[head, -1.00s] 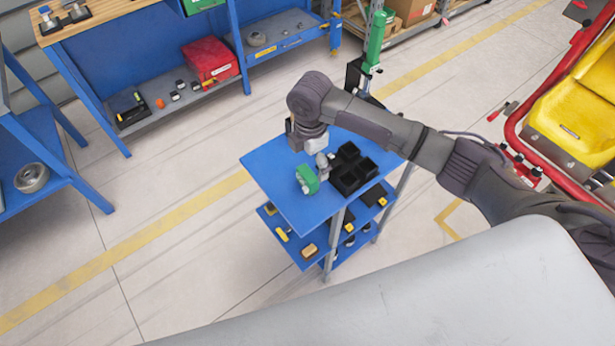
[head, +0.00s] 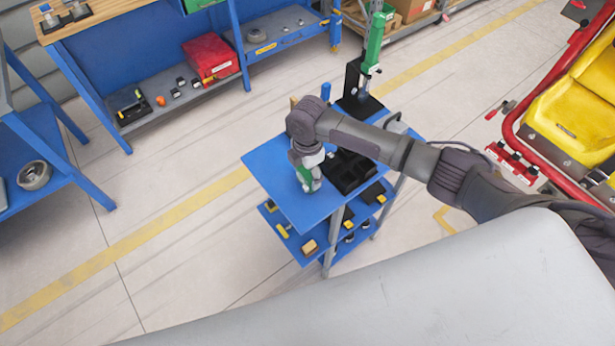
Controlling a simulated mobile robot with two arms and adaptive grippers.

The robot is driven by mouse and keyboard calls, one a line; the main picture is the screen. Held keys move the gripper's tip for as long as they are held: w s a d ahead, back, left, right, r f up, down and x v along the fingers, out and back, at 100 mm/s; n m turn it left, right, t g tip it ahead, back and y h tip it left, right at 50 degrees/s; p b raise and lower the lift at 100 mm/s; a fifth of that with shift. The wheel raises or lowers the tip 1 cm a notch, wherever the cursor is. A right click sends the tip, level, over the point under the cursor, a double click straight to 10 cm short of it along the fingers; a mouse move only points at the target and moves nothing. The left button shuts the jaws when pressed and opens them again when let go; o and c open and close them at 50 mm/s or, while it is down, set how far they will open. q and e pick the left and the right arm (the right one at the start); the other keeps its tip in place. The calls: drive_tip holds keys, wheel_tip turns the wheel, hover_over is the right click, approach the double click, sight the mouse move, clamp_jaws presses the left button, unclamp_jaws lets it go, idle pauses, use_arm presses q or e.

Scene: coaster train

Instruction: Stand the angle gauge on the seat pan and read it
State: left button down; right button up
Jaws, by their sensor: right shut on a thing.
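The green object I take to be the angle gauge (head: 306,181) is at the blue cart's (head: 298,213) top, left of a black divided tray. My right gripper (head: 306,165) points down over it and is shut on it. The gripper and wrist cover part of the gauge, and I cannot tell whether it still touches the cart top. The yellow seat (head: 565,128) of the coaster car is at the right edge, its seat pan only partly in view. My left gripper is not in view.
The black tray (head: 350,172) is close to the right of the gripper. Red rails (head: 515,120) edge the coaster car. Blue benches line the left and back. Floor between is clear.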

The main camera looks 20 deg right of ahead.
drive_tip(key=shift+c, duration=1.3)
drive_tip(key=shift+r, duration=0.15)
drive_tip(key=shift+r, duration=0.3)
drive_tip(key=r, duration=0.1)
drive_tip(key=r+b, duration=0.1)
drive_tip(key=d+r, duration=0.1)
drive_tip(key=shift+s+r+b, duration=0.3)
drive_tip(key=shift+s+b, duration=0.05)
drive_tip(key=shift+b, duration=0.05)
drive_tip(key=s+d+r+b, duration=0.2)
drive_tip(key=s+d+r, duration=0.4)
drive_tip(key=s+d, duration=0.1)
drive_tip(key=shift+s+r, duration=0.3)
drive_tip(key=shift+s, duration=0.1)
drive_tip(key=shift+a, duration=0.1)
